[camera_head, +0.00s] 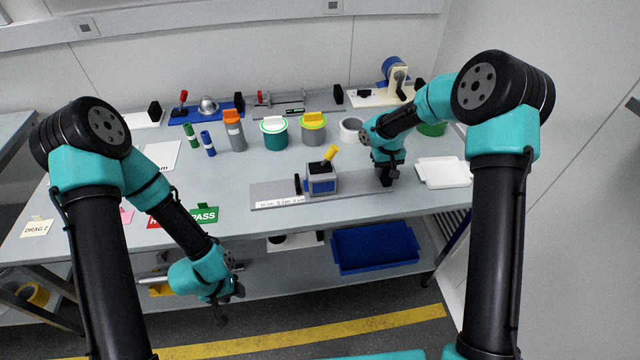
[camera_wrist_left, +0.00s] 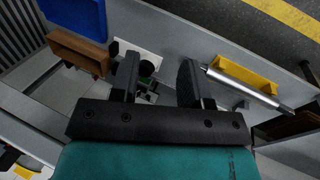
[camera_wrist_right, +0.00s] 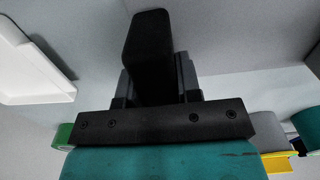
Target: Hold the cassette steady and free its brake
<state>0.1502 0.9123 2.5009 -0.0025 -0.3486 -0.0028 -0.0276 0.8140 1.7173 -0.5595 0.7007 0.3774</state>
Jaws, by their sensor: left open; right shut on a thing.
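The cassette (camera_head: 321,181) looks like a grey block with a blue front, sitting on a long grey base plate (camera_head: 270,192) with a printed label. A yellow-tipped lever (camera_head: 330,153) leans to the right on its top; it may be the brake. My right gripper (camera_head: 387,176) is at the right end of the base plate. In the right wrist view a black block (camera_wrist_right: 150,50) stands between its fingers, which are shut on it. My left gripper (camera_head: 226,294) is low, in front of the table edge, away from the cassette. Its fingers (camera_wrist_left: 158,85) are apart and empty.
A white tray (camera_head: 443,171) lies right of my right gripper. A blue bin (camera_head: 375,248) is on the lower shelf.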

